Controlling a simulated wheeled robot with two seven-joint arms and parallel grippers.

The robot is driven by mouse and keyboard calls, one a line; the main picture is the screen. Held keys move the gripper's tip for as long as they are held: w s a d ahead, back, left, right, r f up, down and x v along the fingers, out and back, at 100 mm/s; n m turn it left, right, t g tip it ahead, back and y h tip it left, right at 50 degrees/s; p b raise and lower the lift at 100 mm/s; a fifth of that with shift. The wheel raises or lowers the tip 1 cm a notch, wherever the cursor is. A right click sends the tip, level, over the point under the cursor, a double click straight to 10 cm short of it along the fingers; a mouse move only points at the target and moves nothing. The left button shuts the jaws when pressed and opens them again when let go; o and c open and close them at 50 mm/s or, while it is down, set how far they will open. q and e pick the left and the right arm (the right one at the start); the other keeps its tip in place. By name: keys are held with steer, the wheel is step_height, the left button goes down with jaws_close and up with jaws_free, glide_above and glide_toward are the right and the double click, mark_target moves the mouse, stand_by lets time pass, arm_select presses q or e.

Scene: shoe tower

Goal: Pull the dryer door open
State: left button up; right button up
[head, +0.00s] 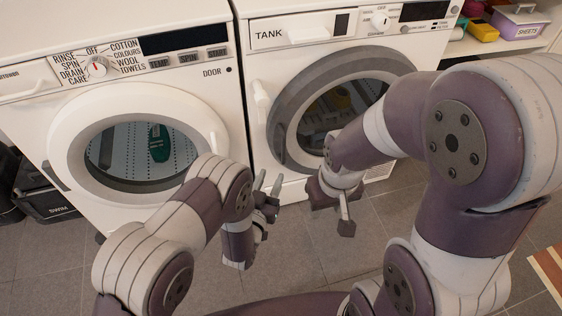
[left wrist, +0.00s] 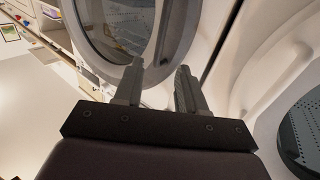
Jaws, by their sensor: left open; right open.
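The dryer (head: 300,85) is the white machine on the right, with a "TANK" label. Its round grey-rimmed door (head: 288,105) looks closed, and a white handle (head: 261,95) sits at its left edge. The right arm hides the door's lower right. My left gripper (head: 268,187) is open and empty, below the handle and in front of the gap between the machines. In the left wrist view its two fingers (left wrist: 160,75) stand apart with the grey-rimmed door (left wrist: 177,35) beyond them. My right gripper (head: 345,212) is open in front of the dryer's lower part, with one finger clearly visible.
A white washing machine (head: 200,100) stands close on the left, its round door (head: 65,140) showing a green shoe (head: 159,143) inside. A shelf with a box labelled "SHEETS" (head: 518,22) is at the upper right. Grey floor tiles lie in front.

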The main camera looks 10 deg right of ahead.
mark_target(283, 149)
arm_select(q)
steer(key=b+x, duration=0.3)
steer(key=x, duration=0.6)
steer(key=shift+w+d, duration=0.1)
steer(key=shift+w, duration=0.2)
steer(key=shift+w+d+b, duration=0.25)
steer(key=shift+w+b, duration=0.05)
steer(key=shift+w, duration=0.1)
jaws_close()
